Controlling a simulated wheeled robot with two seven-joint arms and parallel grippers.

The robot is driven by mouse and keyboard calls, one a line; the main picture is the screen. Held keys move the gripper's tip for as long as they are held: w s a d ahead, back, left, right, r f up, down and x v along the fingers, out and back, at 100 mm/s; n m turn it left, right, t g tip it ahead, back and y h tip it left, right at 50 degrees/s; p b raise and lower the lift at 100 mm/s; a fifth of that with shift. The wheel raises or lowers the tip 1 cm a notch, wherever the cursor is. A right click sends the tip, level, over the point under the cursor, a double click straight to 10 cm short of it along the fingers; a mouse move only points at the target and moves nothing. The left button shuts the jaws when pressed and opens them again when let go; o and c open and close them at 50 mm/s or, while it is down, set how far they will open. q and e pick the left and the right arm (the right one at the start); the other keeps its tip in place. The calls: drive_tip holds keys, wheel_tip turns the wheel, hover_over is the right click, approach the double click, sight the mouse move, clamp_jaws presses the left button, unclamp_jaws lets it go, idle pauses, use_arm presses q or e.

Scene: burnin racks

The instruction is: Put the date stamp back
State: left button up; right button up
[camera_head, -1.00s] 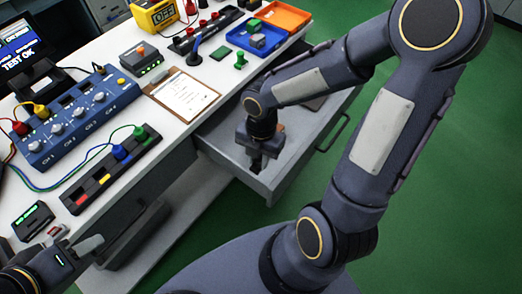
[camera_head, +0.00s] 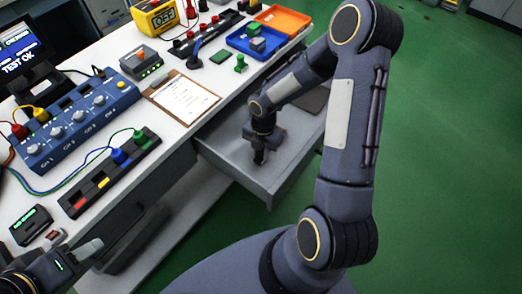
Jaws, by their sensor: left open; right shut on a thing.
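My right gripper (camera_head: 259,155) is inside the open grey drawer (camera_head: 272,188), pointing down close to its floor. It is shut on a small dark thing, which I take to be the date stamp. The jaws and wrist hide most of it, and I cannot tell whether it touches the drawer floor. My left gripper (camera_head: 78,258) is at the lower left by the bench's front edge, open, with nothing seen between its fingers.
A dark flat item (camera_head: 314,99) lies at the drawer's far end. On the bench (camera_head: 205,88) are a clipboard (camera_head: 181,97), a green-handled item (camera_head: 240,64), a blue tray (camera_head: 235,43), an orange tray (camera_head: 283,18) and a blue test unit (camera_head: 76,122). The drawer's middle floor looks clear.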

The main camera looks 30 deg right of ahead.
drive_tip(key=o, duration=0.8)
